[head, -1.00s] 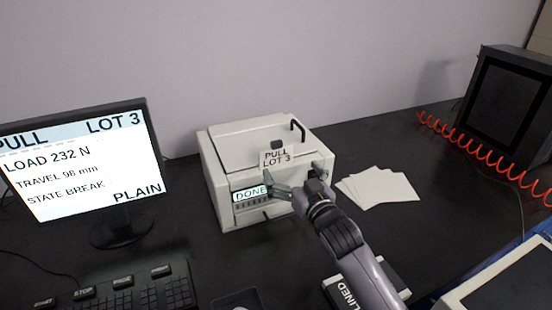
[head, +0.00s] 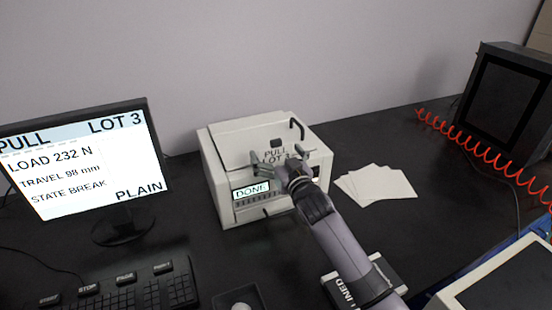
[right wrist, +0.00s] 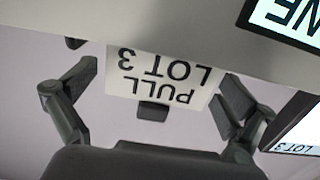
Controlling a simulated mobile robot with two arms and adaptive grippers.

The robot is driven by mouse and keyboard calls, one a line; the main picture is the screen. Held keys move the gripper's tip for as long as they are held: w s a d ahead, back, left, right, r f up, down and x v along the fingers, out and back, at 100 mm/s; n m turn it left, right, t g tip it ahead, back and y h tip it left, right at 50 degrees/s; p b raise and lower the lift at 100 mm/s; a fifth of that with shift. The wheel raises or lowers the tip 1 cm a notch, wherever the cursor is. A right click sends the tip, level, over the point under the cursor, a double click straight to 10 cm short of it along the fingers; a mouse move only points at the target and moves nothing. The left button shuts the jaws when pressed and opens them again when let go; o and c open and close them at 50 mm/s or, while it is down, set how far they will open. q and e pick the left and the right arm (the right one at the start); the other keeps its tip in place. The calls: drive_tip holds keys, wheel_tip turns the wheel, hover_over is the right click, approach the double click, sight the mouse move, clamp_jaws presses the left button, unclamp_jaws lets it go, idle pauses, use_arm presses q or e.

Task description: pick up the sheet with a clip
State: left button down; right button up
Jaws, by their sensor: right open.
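A white sheet marked PULL LOT 3 (head: 274,152) stands up at the top of a pale printer-like box (head: 228,172), with a dark clip (head: 277,142) at its upper edge. In the right wrist view the sheet (right wrist: 160,75) appears upside down, with the dark clip (right wrist: 152,111) on its edge. My right gripper (head: 280,160) is in front of the sheet and partly covers its lower part. Its open fingers lie either side of the sheet with gaps, also in the right wrist view (right wrist: 160,88). My left gripper is out of view.
A monitor (head: 85,165) stands left, with a keyboard (head: 140,292) in front. Loose white sheets (head: 375,185) lie right of the box. A dark cabinet (head: 505,100) and a red coiled cord (head: 470,150) are at the right.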

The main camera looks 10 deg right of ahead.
drive_tip(key=shift+c, duration=0.6)
drive_tip(key=c, duration=0.8)
drive_tip(key=shift+o, duration=0.2)
drive_tip(key=shift+r, duration=0.1)
